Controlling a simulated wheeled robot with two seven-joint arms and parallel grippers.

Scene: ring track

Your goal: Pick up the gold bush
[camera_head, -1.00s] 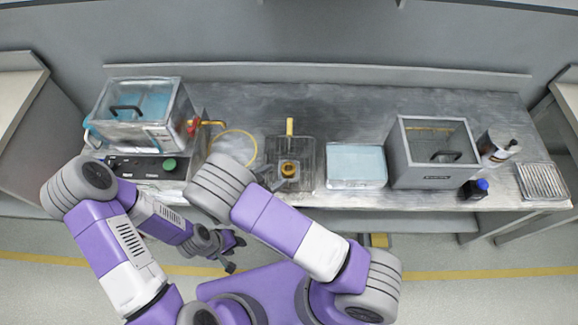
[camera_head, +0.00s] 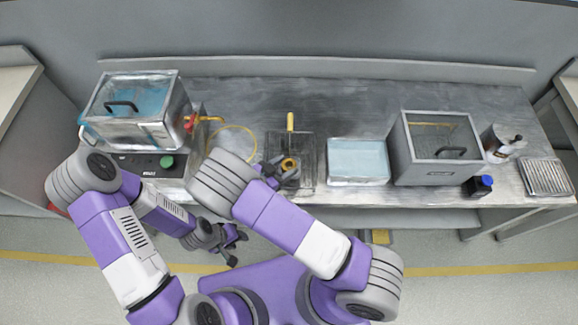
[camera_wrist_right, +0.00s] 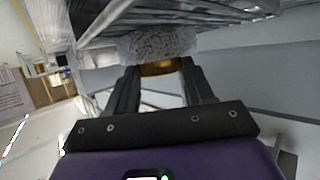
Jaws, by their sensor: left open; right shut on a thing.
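The gold bush (camera_head: 290,164) is a small ring with a dark hole, over the dark square tray (camera_head: 306,180) at the middle of the bench. My right gripper (camera_head: 279,169) reaches it from the left and is shut on it. In the right wrist view the gold bush (camera_wrist_right: 160,68) shows as a gold band between the tips of my right gripper (camera_wrist_right: 157,74). Whether the bush touches the tray is hard to tell. My left gripper (camera_head: 238,250) is open and empty, low in front of the bench.
A lidded glass tank (camera_head: 140,138) stands at the left. The rear bench (camera_head: 350,100) is clear.

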